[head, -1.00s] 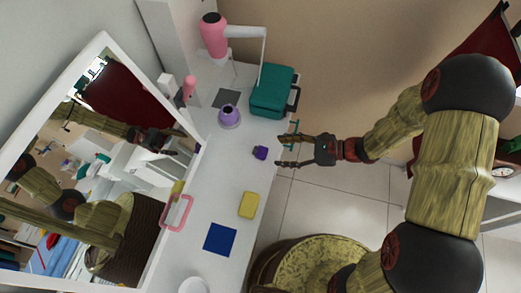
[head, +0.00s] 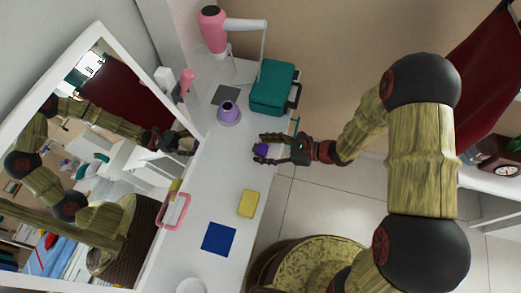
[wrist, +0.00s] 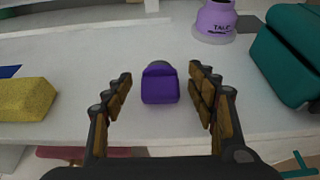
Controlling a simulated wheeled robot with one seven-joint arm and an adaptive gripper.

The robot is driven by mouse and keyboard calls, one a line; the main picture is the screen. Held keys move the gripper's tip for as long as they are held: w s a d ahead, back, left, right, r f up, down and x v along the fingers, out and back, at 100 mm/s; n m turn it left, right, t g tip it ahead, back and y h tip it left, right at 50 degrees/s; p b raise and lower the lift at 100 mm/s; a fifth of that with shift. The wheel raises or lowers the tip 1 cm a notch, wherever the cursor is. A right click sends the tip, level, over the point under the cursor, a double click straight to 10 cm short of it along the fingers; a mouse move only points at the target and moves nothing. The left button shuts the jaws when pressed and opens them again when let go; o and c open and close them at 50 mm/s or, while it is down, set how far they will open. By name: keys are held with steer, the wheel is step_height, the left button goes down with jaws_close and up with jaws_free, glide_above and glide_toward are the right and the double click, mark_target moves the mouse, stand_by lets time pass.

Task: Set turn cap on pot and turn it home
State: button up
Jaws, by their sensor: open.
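The dark purple turn cap (wrist: 160,85) lies on the white table, between the spread fingers of my gripper (wrist: 160,92) in the wrist view. In the head view the cap (head: 261,149) shows between the fingertips of my gripper (head: 259,148). My gripper is open, with a gap on each side of the cap. The light purple pot (head: 229,113) stands upright on the table, up and left of the cap. Its lower part with dark lettering shows in the wrist view (wrist: 215,18); its top is cut off there.
A teal case (head: 272,88) stands beside the pot near the table's edge. A yellow block (head: 248,203), a blue square (head: 218,238) and a pink-framed item (head: 173,211) lie lower down. A large mirror (head: 100,170) borders the left. Bare white table (head: 215,170) surrounds the cap.

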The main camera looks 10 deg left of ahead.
steer(key=shift+c, duration=0.4)
steer(key=c, duration=1)
steer(key=shift+r, duration=0.1)
